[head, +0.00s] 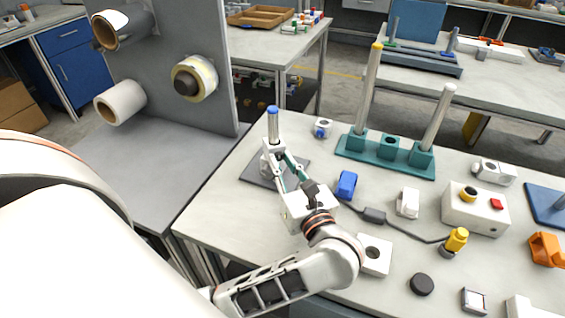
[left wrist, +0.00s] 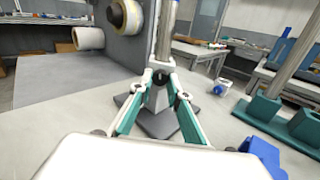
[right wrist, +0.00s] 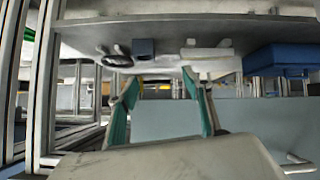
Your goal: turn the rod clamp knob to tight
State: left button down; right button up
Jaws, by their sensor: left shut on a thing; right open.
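The metal rod (head: 273,128) with a blue top stands upright on a dark grey base plate (head: 258,174). A light grey clamp (head: 268,161) sits low around it. In the left wrist view the rod (left wrist: 166,30) rises behind the dark clamp knob (left wrist: 158,78), which faces me. My left gripper (left wrist: 161,72) has its fingertips closed in at the knob, one on each side. In the head view this gripper (head: 273,162) hides the knob, so its turn is hard to tell. My right gripper (right wrist: 162,84) is open and empty, seen only in its wrist view.
Right of the stand is a teal holder (head: 387,168) with two tall posts. A blue block (head: 346,185), a white control box (head: 475,208) and a yellow-topped plug (head: 456,240) lie on the table. A grey panel with rolls (head: 120,103) stands at left.

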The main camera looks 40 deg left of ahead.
pick_arm(q)
jog(key=shift+m, duration=0.6)
jog(key=c, duration=1.9)
grip_release()
notch_tip(320, 180, up, 10)
jog(key=shift+r, duration=0.1)
